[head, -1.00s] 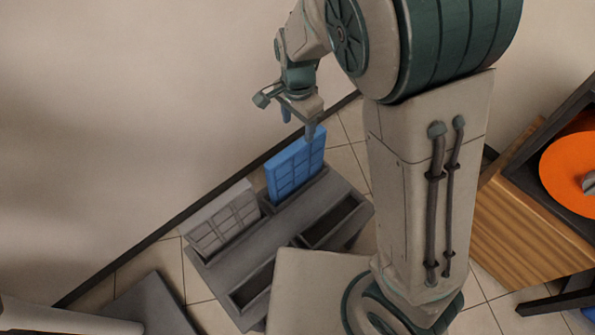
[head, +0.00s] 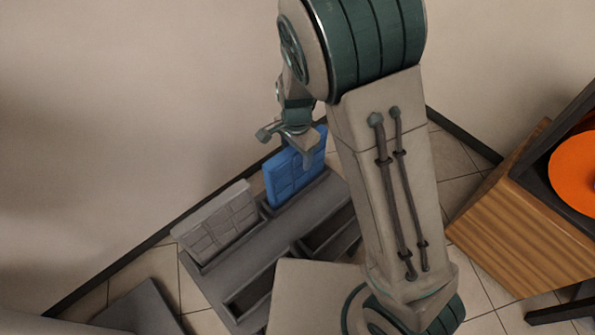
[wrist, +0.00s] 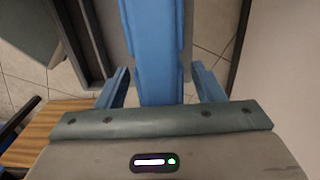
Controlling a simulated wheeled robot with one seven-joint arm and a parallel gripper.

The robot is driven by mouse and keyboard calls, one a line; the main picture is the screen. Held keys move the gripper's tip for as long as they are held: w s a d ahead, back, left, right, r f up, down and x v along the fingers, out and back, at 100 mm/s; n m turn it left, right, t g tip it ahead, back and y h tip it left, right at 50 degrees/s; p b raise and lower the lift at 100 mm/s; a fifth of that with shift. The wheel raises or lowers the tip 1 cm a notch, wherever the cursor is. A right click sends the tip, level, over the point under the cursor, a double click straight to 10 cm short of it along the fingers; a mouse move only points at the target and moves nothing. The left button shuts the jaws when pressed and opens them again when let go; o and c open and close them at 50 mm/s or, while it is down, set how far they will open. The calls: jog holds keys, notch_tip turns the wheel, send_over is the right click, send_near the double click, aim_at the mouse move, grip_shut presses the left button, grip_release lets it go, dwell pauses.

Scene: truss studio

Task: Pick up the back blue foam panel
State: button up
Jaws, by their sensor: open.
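The blue foam panel (head: 290,178) stands upright in a back slot of the grey rack (head: 262,252), close to the wall. My gripper (head: 304,158) is at the panel's top edge in the head view. In the wrist view, my gripper (wrist: 162,88) is open, with one blue finger on each side of the blue panel (wrist: 157,50). Small gaps show between the fingers and the panel. My gripper hides part of the panel's upper right in the head view.
A grey panel (head: 218,222) stands in the slot to the left of the blue one. The front slots (head: 252,290) look empty. A wall (head: 120,110) rises close behind the rack. A wooden cabinet (head: 515,230) with an orange disc (head: 575,172) stands at right.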

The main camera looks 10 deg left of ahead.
jog(key=c, duration=1.3)
jog(key=shift+r, duration=0.1)
jog(key=shift+c, duration=0.2)
